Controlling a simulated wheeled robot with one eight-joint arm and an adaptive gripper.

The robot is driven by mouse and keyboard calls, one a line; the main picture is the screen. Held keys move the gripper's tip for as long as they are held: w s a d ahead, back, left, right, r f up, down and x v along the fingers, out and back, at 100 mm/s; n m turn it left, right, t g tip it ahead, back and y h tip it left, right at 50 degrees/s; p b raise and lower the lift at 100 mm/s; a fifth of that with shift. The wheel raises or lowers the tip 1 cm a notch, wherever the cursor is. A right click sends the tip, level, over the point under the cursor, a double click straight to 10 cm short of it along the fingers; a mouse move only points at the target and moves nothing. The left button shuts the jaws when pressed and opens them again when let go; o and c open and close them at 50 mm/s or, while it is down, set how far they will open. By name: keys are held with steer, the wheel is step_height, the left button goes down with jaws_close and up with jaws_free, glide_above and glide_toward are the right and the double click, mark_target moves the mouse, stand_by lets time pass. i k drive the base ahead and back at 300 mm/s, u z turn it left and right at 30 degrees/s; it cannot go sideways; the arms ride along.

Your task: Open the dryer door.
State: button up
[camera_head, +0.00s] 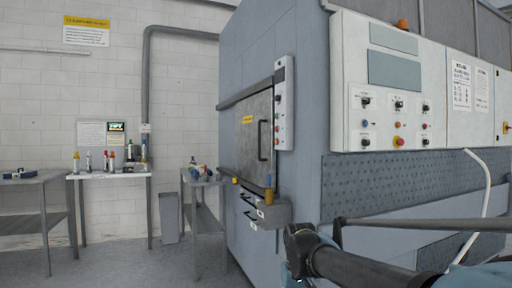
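The dryer door (242,122) is a dark grey metal panel with a small yellow label, on the angled left face of the large grey-blue machine (290,45). It looks shut. Its dark vertical bar handle (262,140) is on the right side of the door. A part of my arm reaches in from the lower right, below and to the right of the door, and touches neither door nor handle. I cannot make out my gripper's fingers in this view.
A narrow control strip (284,104) runs beside the door. A grey box (268,213) juts out below it. A small cluttered table (204,181) stands left of the machine. A white table (108,175) and another table (30,178) stand by the wall. The floor (130,262) in front is clear.

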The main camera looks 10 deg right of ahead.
mark_target(256, 151)
steer(key=i, duration=0.65)
steer(key=u, duration=0.1)
steer(key=k, duration=1.1)
steer(key=z, duration=0.15)
steer(key=i, duration=1.1)
steer(key=u, duration=0.7)
steer(key=i, duration=0.55)
steer(key=u, duration=0.35)
